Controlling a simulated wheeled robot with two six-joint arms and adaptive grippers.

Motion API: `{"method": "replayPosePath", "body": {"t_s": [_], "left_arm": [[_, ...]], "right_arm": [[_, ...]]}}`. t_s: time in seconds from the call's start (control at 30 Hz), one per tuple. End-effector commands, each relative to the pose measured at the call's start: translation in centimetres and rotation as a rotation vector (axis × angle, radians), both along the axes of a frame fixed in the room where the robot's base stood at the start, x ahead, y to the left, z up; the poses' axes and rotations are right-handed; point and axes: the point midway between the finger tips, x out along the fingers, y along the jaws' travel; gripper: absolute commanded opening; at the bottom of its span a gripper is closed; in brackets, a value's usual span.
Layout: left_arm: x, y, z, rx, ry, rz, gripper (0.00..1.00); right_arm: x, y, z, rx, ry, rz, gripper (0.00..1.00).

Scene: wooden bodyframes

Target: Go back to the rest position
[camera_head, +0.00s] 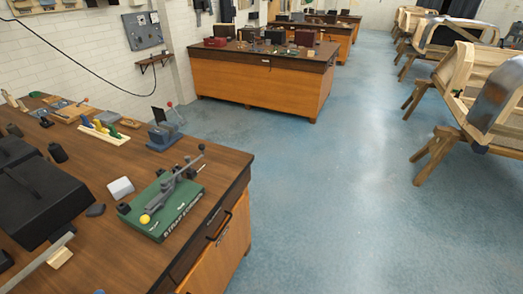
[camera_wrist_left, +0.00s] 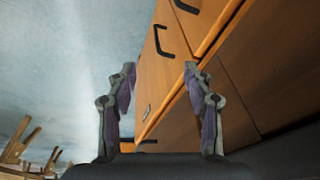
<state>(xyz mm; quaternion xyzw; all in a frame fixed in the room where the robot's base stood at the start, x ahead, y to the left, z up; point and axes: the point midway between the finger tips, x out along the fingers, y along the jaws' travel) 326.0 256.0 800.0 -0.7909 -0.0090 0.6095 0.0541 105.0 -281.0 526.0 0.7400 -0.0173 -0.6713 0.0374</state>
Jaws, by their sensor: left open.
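My left gripper (camera_wrist_left: 158,78) shows in the left wrist view with its two fingers spread apart and nothing between them. Behind the fingers are the wooden drawer fronts (camera_wrist_left: 190,55) of a workbench with black handles, and blue floor. In the head view neither of my grippers can be made out. My right gripper is in neither view.
A wooden workbench (camera_head: 225,168) stands at the left of the head view, with a green tool base (camera_head: 165,212), a white block (camera_head: 120,188) and black boxes on it. More benches (camera_head: 262,85) stand behind. Wooden bodyframes (camera_head: 460,110) stand at the right. The blue floor (camera_head: 350,190) between is clear.

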Motion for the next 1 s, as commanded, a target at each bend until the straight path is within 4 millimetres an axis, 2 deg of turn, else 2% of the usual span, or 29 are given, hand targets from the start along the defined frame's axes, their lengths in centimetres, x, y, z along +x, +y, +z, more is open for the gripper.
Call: {"method": "replayPosePath", "body": {"t_s": [0.03, 0.17, 0.2, 0.27, 0.3, 0.4, 0.43, 0.53, 0.6, 0.67, 0.77, 1.0], "left_arm": [[-0.4, 0.2, -2.4, -0.001, 0.015, 0.003, 0.52], [-2.6, 1.0, -9.8, -0.003, 0.045, 0.011, 0.52], [-3.8, 1.2, -12.5, -0.003, 0.059, 0.016, 0.52], [-6.2, 1.6, -16.5, -0.005, 0.079, 0.021, 0.52], [-8.0, 1.8, -18.9, -0.006, 0.09, 0.025, 0.52], [-12.8, 2.1, -23.7, -0.009, 0.117, 0.031, 0.52], [-14.3, 2.2, -24.8, -0.01, 0.124, 0.034, 0.52], [-18.3, 2.2, -27.1, -0.012, 0.143, 0.039, 0.52], [-20.2, 2.3, -28.0, -0.013, 0.15, 0.04, 0.52], [-21.2, 2.3, -28.3, -0.014, 0.153, 0.041, 0.52], [-21.9, 2.3, -28.6, -0.015, 0.155, 0.042, 0.52], [-22.0, 2.3, -28.6, -0.014, 0.156, 0.041, 0.52]], "right_arm": [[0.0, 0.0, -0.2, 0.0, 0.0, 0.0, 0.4], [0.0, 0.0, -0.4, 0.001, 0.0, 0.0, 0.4], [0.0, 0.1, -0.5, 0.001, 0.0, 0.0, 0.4], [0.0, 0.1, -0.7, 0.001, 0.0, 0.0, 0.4], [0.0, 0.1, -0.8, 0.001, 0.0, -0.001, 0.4], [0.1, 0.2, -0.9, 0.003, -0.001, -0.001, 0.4], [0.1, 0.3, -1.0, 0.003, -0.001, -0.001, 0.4], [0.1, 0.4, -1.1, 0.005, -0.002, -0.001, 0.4], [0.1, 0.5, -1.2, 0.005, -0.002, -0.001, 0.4], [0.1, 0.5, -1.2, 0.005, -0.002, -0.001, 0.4], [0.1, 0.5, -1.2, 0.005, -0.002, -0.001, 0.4], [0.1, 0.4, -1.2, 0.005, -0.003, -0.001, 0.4]]}}
